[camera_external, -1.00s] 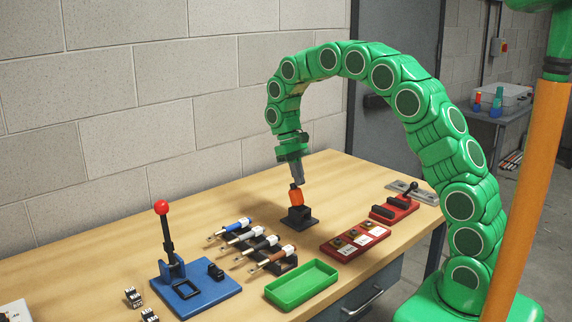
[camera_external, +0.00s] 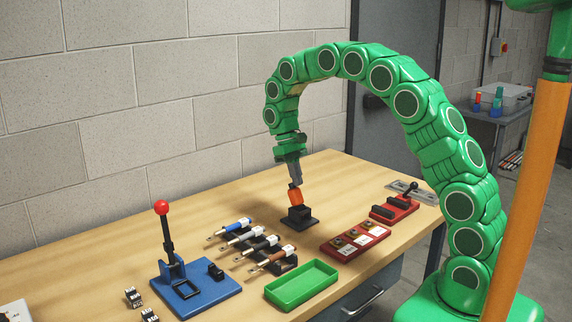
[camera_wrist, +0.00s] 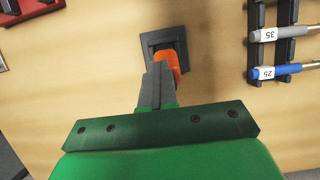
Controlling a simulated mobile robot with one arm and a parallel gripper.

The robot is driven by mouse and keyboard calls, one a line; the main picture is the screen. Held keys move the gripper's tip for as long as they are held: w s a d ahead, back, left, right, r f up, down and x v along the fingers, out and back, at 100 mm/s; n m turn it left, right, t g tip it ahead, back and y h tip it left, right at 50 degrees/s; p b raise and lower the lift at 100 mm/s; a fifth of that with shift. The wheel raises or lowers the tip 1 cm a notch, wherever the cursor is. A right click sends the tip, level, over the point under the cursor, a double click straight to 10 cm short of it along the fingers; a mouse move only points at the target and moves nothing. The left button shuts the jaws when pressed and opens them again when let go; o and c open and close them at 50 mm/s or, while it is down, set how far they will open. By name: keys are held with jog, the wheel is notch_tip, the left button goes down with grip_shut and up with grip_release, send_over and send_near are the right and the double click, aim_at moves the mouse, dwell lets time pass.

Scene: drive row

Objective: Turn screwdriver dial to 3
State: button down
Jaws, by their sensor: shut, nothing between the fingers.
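The orange screwdriver (camera_external: 295,196) stands upright in a black holder (camera_external: 300,217) on the wooden bench. It also shows in the wrist view (camera_wrist: 172,64), partly hidden behind my fingers. My gripper (camera_external: 296,183) is directly above the screwdriver, pointing down, with its fingertips at or very near its top. In the wrist view my gripper (camera_wrist: 157,78) has its two grey fingers together with nothing between them. I cannot tell whether they touch the screwdriver. The dial and its numbers cannot be made out.
A rack of labelled tools (camera_external: 258,254) stands left of the holder, with a green tray (camera_external: 301,302) in front. A red block with several fittings (camera_external: 338,252) and a red lever fixture (camera_external: 394,212) lie to the right. A blue press (camera_external: 222,292) is at the left.

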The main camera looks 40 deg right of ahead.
jog(key=shift+a, duration=0.55)
jog(key=shift+s, duration=0.15)
jog(key=shift+s+r, duration=0.1)
jog(key=shift+s, duration=0.1)
jog(key=shift+v, duration=2.5)
jog(key=shift+w+r, duration=0.2)
jog(key=shift+r, duration=0.3)
jog(key=shift+s, duration=0.1)
